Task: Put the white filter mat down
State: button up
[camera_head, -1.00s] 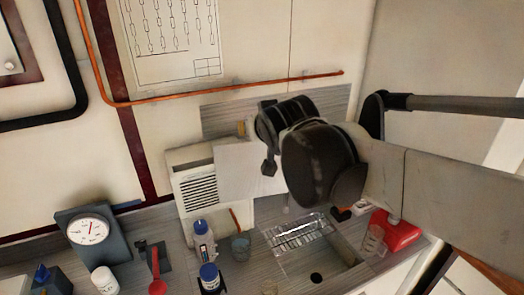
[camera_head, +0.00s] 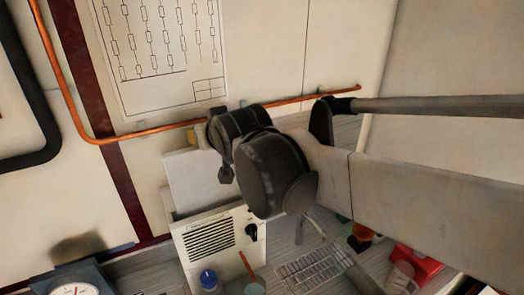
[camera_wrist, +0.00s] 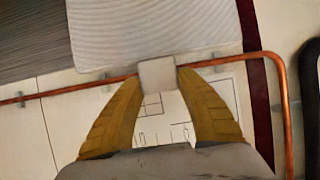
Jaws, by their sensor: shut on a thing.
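The white filter mat (camera_head: 195,180) is a flat pale panel, upright above the white louvred box (camera_head: 212,243). Its lower edge is close to the box's top; I cannot tell whether they touch. In the wrist view the ribbed mat (camera_wrist: 150,28) fills the top middle, with a small pale tab (camera_wrist: 157,75) at its near edge. My gripper (camera_wrist: 159,77) is shut on that tab between its two yellow fingers. In the head view my dark wrist hides most of the gripper and part of the mat's right side.
A copper pipe (camera_head: 165,133) runs along the wall by my gripper.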

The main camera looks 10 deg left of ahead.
aim_at(216, 195)
notch_tip(216, 195, down, 20)
jog(key=b, duration=0.2)
jog(key=shift+w+a+b, duration=0.15)
jog(key=shift+b, duration=0.25)
jog(key=shift+f, duration=0.1)
jog(key=o, duration=1.4)
jog(key=shift+c, duration=0.2)
